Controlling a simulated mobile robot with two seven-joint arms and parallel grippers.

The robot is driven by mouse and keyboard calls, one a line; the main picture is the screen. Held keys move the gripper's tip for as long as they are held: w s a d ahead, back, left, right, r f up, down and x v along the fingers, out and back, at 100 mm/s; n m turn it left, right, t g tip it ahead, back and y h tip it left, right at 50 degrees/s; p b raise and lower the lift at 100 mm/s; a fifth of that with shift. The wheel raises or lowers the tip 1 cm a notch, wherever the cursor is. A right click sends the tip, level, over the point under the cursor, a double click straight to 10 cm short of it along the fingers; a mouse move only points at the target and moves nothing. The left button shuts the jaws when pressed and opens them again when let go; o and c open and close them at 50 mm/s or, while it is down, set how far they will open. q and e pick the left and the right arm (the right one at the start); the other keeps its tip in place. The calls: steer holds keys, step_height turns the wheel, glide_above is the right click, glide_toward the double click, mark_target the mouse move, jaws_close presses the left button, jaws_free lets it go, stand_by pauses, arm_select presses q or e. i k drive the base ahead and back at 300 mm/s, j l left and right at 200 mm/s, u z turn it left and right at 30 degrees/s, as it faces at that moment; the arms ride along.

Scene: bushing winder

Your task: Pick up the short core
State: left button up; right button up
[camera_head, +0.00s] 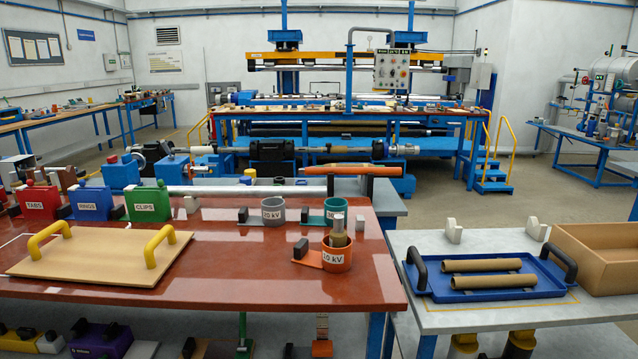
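A short upright core (338,229), with a silver top and a tan lower part, stands in the orange cup (337,258) labelled 10 kV on the red-brown table. Its lower end is hidden inside the cup. Two tan tubes (482,265) lie side by side in a blue tray (438,290) on the grey table at right; the second tube (493,281) is nearer. No label says which piece is the short core. Neither of my grippers shows in this view.
A grey cup (272,211) and a teal cup (334,208) stand behind the orange cup. A tan board with yellow handles (100,257) lies at left, before coloured bins (148,203). An open brown box (597,232) is at right. The red-brown table's front middle is clear.

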mark_target(338, 237)
steer(key=i, duration=1)
steer(key=i+j, duration=0.1)
steer(key=k+j, duration=0.15)
steer(key=i+l, duration=0.25)
steer(key=i, duration=0.05)
